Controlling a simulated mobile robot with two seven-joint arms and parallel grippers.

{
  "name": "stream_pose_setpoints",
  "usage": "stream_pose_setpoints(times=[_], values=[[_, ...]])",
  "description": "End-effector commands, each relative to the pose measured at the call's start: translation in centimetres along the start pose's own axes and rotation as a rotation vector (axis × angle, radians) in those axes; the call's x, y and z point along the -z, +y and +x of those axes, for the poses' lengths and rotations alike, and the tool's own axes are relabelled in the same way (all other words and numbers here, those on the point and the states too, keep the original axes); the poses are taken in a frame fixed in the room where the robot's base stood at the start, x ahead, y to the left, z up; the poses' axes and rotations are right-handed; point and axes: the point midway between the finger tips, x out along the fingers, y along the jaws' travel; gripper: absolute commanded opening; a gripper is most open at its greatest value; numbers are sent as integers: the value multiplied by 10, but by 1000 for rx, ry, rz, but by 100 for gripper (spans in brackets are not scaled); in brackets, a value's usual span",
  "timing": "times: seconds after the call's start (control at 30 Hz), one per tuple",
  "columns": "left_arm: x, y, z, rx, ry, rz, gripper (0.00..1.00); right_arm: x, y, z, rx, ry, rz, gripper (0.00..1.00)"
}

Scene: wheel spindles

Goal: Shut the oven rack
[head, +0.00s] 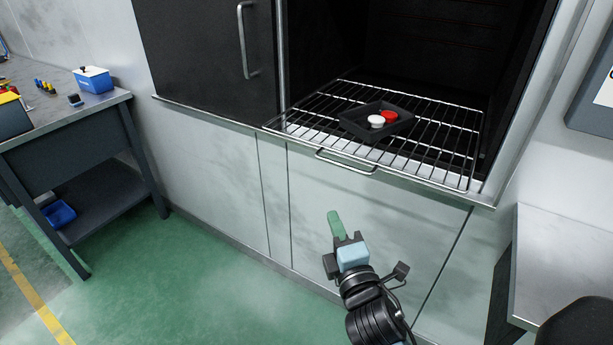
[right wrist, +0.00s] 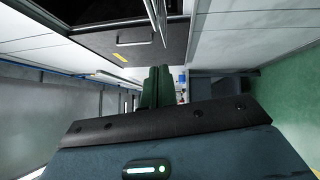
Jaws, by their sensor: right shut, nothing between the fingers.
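The oven rack (head: 440,122) is a wire shelf that sticks out of the dark oven opening in the head view. A wire handle (head: 346,163) is at its front edge. A black tray (head: 356,124) with a white round piece (head: 376,121) and a red round piece (head: 390,117) sits on the rack. My right gripper (head: 335,222) is below and in front of the handle, apart from it, with its green fingers together. In the right wrist view the green fingers (right wrist: 155,88) are shut with nothing between them. My left gripper is not in view.
The dark oven door (head: 205,60) with a vertical handle (head: 243,40) is left of the opening. A workbench (head: 70,115) with a blue box (head: 93,80) stands at left. A grey table (head: 565,255) is at right. Green floor (head: 190,275) is clear at lower left.

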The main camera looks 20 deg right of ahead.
Motion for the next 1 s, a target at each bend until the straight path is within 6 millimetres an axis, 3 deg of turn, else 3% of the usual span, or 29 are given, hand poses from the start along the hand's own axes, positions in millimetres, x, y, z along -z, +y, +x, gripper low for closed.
stream_pose_setpoints(times=[0.37,0.9,1.0], values=[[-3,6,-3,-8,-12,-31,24,-1,5,10,-12,-4,-16,0],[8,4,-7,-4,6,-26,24,-2,7,104,-12,-5,-14,0],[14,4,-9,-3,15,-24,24,-13,8,114,-12,-4,-17,0]])
